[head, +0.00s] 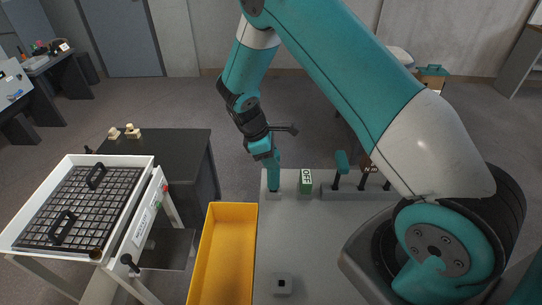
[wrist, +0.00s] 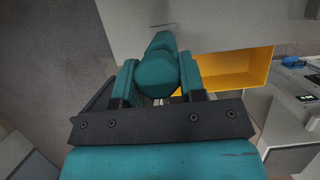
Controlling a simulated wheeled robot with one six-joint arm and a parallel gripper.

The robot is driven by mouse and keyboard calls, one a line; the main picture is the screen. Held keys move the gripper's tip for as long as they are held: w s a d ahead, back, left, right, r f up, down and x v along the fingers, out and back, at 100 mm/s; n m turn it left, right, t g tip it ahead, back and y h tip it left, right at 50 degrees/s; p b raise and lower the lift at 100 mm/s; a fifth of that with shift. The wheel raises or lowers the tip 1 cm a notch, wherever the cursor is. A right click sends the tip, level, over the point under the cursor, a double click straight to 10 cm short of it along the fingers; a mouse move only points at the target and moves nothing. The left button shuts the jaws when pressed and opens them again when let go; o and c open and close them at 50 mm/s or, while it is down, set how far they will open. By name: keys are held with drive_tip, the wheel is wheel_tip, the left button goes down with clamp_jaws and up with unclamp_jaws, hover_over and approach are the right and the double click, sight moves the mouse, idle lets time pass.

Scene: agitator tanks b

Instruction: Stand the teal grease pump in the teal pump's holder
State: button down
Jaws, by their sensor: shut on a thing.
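The teal grease pump (head: 273,172) is upright below my gripper (head: 266,153) at the far left of the grey worktop. In the wrist view the pump's teal body (wrist: 158,72) sits between the two teal fingers of my gripper (wrist: 158,84), which are shut on it. The pump's lower end meets a small light block (head: 273,195) on the worktop. I cannot tell whether it is inside the block or just over it. A similar small block with a dark square opening (head: 283,284) stands empty near the front. Neither block shows a teal marking.
A yellow open bin (head: 226,262) lies left of the grey worktop (head: 325,240). A green OFF block (head: 305,181) stands close right of the pump. Further right, another teal-headed tool (head: 342,162) stands in a grey rack. The worktop's middle is clear.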

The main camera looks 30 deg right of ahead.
drive_tip(key=shift+f+b, duration=0.3)
drive_tip(key=shift+f, duration=0.25)
drive_tip(key=c, duration=0.6)
unclamp_jaws()
drive_tip(key=shift+r, duration=0.1)
drive_tip(key=b+v, duration=0.2)
drive_tip(key=v, duration=1.5)
drive_tip(key=shift+w+a+r, duration=0.1)
drive_tip(key=shift+a, duration=0.05)
drive_tip(key=s+a+r+m+y, duration=0.1)
drive_tip(key=s+a+r+y, duration=0.1)
drive_tip(key=s, duration=0.7)
drive_tip(key=s+a+r+m+t+y, duration=0.1)
drive_tip(key=s+a+r+y, duration=0.2)
drive_tip(key=s, duration=0.7)
drive_tip(key=s+a+r+m+t+y, duration=0.1)
drive_tip(key=s+a+r, duration=0.3)
drive_tip(key=s, duration=0.6)
drive_tip(key=shift+a+m+y, duration=0.6)
drive_tip(key=shift+a+y, duration=0.3)
drive_tip(key=shift+a, duration=0.4)
